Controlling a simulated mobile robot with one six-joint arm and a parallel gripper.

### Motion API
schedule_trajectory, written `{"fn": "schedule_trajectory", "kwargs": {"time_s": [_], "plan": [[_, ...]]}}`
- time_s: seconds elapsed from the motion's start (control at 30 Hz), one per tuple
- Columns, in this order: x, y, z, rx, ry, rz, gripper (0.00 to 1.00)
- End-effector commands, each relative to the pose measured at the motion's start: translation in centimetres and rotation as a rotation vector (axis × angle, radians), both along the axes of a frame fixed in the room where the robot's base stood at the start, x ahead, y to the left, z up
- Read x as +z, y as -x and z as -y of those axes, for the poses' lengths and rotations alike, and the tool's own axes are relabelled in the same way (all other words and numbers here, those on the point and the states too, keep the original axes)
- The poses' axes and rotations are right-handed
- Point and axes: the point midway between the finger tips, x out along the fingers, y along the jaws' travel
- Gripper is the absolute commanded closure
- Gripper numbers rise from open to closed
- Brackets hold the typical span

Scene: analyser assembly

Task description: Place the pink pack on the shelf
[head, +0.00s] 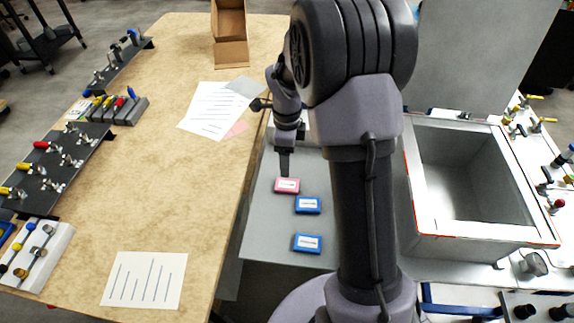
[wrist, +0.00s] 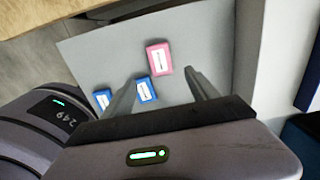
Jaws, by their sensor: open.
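The pink pack (head: 287,185) has a white label and lies flat on a grey flat surface (head: 262,230) beside the wooden table. It also shows in the wrist view (wrist: 158,57). My gripper (head: 285,152) is above the pack in the head view, pointing down. In the wrist view its two fingers (wrist: 164,80) are apart with nothing held, and the pink pack lies beyond the tips, between their lines. I cannot tell the height gap exactly. I cannot tell which surface is the shelf.
Two blue packs (head: 307,205) (head: 307,243) lie on the same grey surface, near the pink one. The wooden table (head: 190,190) holds papers, a cardboard box (head: 230,52) and racks of fittings. A grey open bin-like housing (head: 412,190) stands right of my arm.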

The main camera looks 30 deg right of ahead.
Motion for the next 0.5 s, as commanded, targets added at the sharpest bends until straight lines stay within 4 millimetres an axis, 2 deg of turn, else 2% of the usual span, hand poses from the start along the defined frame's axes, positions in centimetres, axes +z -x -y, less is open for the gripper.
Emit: {"fn": "schedule_trajectory", "kwargs": {"time_s": [0.07,0.13,0.17,0.23,0.3,0.37,0.4,0.5], "plan": [[1.2,0.0,-0.1,0.014,0.001,0.007,0.32],[3.4,0.6,-1.0,0.093,0.0,0.035,0.32],[4.9,1.1,-1.7,0.157,0.001,0.057,0.32],[9.4,3.1,-4.0,0.372,0.011,0.128,0.32],[13.8,6.5,-6.8,0.644,0.036,0.213,0.32],[16.7,10.0,-9.0,0.886,0.074,0.287,0.32],[18.1,12.3,-10.4,1.044,0.107,0.334,0.32],[19.8,17.6,-13.0,1.387,0.203,0.437,0.32]]}}
